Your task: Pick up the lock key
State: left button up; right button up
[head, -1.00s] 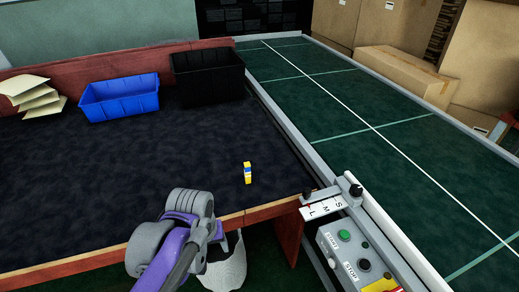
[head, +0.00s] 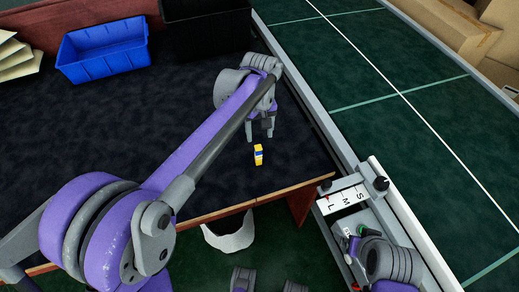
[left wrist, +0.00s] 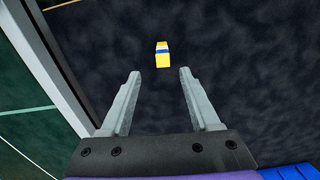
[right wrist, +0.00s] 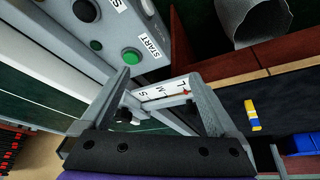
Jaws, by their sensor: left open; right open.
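A small yellow piece with a blue-and-white band (head: 258,155) stands on the dark table near its front right corner. It is the only small loose thing there; I cannot make out a key shape. My left gripper (head: 260,135) is open above the table just behind it. In the left wrist view the piece (left wrist: 162,54) lies just beyond the open fingertips (left wrist: 160,73), centred between them and not touched. My right gripper (right wrist: 160,73) is open and empty over the conveyor's control box. The piece (right wrist: 252,114) also shows at the right of the right wrist view.
A blue bin (head: 103,50) and a black bin (head: 205,30) stand at the table's back. The table's middle is clear.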

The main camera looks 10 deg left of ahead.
aim_at(258, 147)
pick_arm(q)
notch_tip(258, 147, down, 8)
jog(key=shift+s+a+f+b, duration=0.15)
jog(key=shift+f+b, duration=0.1)
jog(key=shift+b, duration=0.1)
grip_shut()
dwell(0.4)
